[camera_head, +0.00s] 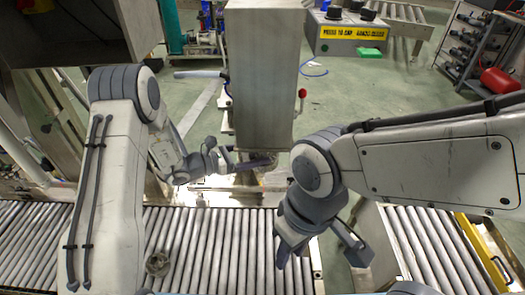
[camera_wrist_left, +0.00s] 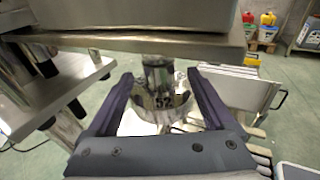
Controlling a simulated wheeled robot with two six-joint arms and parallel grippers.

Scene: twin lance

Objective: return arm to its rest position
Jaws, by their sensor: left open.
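My left gripper (camera_head: 258,163) is at the lower end of a tall grey metal box (camera_head: 263,75) in the head view, small and partly hidden. In the left wrist view its two dark fingers (camera_wrist_left: 158,80) are spread wide. A shiny metal cylinder marked "52" (camera_wrist_left: 162,100) shows between them, below the box's underside; I cannot tell whether the fingers touch it. My right gripper (camera_head: 321,254) points down at the lower middle of the head view, its fingers apart with nothing seen between them.
Roller conveyors run along the lower left (camera_head: 205,250) and lower right (camera_head: 430,250). A red-knobbed lever (camera_head: 302,94) sticks out at the box's right side. A control panel with a yellow sign (camera_head: 352,32) stands behind. A rack (camera_head: 468,45) is at the upper right. Green floor lies between.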

